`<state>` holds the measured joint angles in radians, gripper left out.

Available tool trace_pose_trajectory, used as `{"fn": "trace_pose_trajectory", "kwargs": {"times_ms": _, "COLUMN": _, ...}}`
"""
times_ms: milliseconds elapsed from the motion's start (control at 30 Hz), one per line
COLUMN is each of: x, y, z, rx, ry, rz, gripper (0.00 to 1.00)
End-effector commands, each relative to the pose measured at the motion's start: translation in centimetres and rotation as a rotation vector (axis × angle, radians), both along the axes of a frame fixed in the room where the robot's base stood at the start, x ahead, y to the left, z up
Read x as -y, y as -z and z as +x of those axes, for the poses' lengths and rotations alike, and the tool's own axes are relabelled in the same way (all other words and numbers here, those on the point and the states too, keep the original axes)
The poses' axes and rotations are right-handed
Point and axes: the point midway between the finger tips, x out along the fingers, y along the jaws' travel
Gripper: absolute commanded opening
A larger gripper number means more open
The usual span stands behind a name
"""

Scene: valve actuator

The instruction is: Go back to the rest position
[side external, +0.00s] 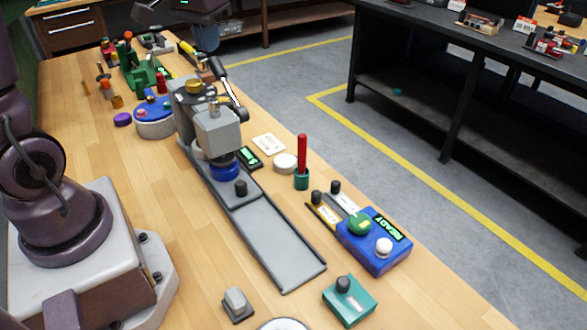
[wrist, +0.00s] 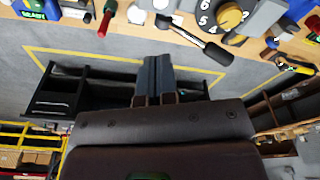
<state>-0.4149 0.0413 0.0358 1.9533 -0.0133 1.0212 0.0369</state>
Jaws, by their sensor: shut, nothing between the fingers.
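My gripper (side external: 206,37) is high at the top of the side view, above the far part of the wooden bench. Its dark fingers (wrist: 153,80) are together and empty in the wrist view. The grey valve actuator (side external: 215,130) stands on a grey rail base, with a yellow knob on top and a blue ring below. The wrist view shows its numbered dial (wrist: 205,18) with the yellow knob (wrist: 230,15) and a black-handled lever (wrist: 217,52). The gripper is apart from the actuator. The upper part of my arm is cut off in the side view.
A blue box (side external: 372,262) with a green READY display stands at the right bench edge. Near it are a red-handled tool in a green holder (side external: 301,180) and a green block (side external: 349,302). A blue-topped round stand (side external: 154,125) and clutter fill the far end. A black workbench (side external: 420,110) stands across the aisle.

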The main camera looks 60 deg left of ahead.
Motion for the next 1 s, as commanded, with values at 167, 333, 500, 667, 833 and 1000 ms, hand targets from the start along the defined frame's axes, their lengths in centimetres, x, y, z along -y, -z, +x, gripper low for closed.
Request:
{"fn": "trace_pose_trajectory", "kwargs": {"times_ms": 167, "x": 7.0, "y": -1.4, "z": -4.7, "rx": 0.110, "ry": 0.137, "rz": 0.037, "gripper": 0.00}}
{"fn": "trace_pose_trajectory", "kwargs": {"times_ms": 333, "x": 11.6, "y": -1.5, "z": -8.9, "rx": 0.217, "ry": 0.269, "rz": 0.064, "gripper": 0.00}}
{"fn": "trace_pose_trajectory", "kwargs": {"times_ms": 500, "x": 13.9, "y": -1.9, "z": -11.3, "rx": 0.305, "ry": 0.367, "rz": 0.078, "gripper": 0.00}}
{"fn": "trace_pose_trajectory", "kwargs": {"times_ms": 667, "x": 14.8, "y": -3.0, "z": -11.7, "rx": 0.363, "ry": 0.410, "rz": 0.084, "gripper": 0.00}}
{"fn": "trace_pose_trajectory", "kwargs": {"times_ms": 833, "x": 14.9, "y": -3.0, "z": -11.6, "rx": 0.359, "ry": 0.416, "rz": 0.083, "gripper": 0.00}}
{"fn": "trace_pose_trajectory", "kwargs": {"times_ms": 1000, "x": 14.9, "y": -3.0, "z": -11.6, "rx": 0.359, "ry": 0.415, "rz": 0.082, "gripper": 0.00}}
